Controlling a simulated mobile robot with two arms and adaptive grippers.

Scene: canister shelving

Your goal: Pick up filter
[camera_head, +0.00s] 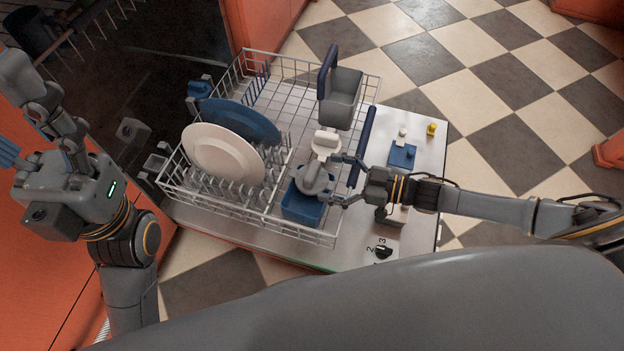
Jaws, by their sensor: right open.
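A grey rounded piece with a pale upper part, which looks like the filter (314,181), is at the front right of the dish rack, over a blue bin (302,208). My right gripper (336,181) comes in from the right and is open, its fingers on the near right side of the grey piece. I cannot tell whether they touch it. My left gripper (42,108) is raised at the far left, away from the rack. Its fingertips are not clear enough to tell open from shut.
The wire dish rack (335,238) holds a white plate (222,153), a blue plate (240,122) and a grey basket (341,98). Right of it, the white door panel (428,155) has a blue part (402,155) and a small yellow piece (431,129). Checkered floor lies beyond.

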